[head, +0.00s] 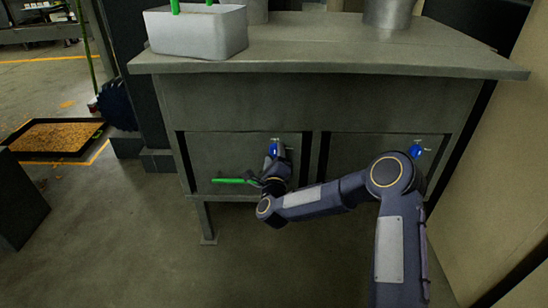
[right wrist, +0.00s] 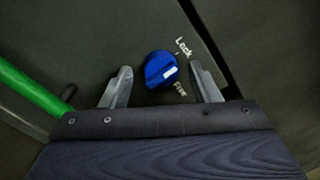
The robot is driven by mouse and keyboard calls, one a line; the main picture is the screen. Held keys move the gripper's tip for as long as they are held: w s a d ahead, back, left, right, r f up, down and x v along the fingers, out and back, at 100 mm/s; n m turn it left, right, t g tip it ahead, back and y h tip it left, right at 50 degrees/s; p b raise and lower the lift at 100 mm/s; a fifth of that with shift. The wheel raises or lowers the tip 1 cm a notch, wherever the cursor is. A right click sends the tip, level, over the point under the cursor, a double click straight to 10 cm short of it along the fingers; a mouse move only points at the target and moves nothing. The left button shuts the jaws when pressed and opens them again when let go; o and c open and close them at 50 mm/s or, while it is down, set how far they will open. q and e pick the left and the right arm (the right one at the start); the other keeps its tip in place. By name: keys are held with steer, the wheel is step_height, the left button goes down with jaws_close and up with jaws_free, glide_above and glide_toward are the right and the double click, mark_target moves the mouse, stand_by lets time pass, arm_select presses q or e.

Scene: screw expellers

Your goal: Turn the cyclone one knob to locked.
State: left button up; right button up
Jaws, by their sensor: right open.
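A blue knob (head: 274,149) sits on the left door (head: 230,155) of the metal cabinet. In the right wrist view the same knob (right wrist: 160,68) has a white mark on its right side. The words Lock (right wrist: 184,46) and Free (right wrist: 180,88) are printed above and below the mark; I cannot tell exactly which it points to. My right gripper (head: 275,156) is at this knob. In the right wrist view my right gripper (right wrist: 160,70) is open, with one finger either side of the knob and gaps between. My left gripper is not in view.
A green handle (head: 232,181) is on the left door, close beside my right gripper. A second blue knob (head: 416,151) is on the right door. A white bin (head: 197,32) stands on the cabinet top (head: 330,50). A wall closes off the right side; floor is clear in front.

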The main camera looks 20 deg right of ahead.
steer(key=p+v, duration=0.2)
steer(key=v, duration=0.5)
steer(key=shift+s, duration=0.4)
steer(key=shift+a, duration=0.15)
steer(key=s+r+n+g+y, duration=0.4)
steer(key=s+r+n+y, duration=0.55)
steer(key=n, duration=0.75)
steer(key=s+d+f+n+g, duration=0.15)
steer(key=s+n+g, duration=0.3)
steer(key=s, duration=0.95)
steer(key=s+d+f+n+g, duration=0.15)
steer(key=s+n+g, duration=0.3)
steer(key=s, duration=0.95)
step_height(320, 180, up, 38)
steer(key=p, duration=3.7)
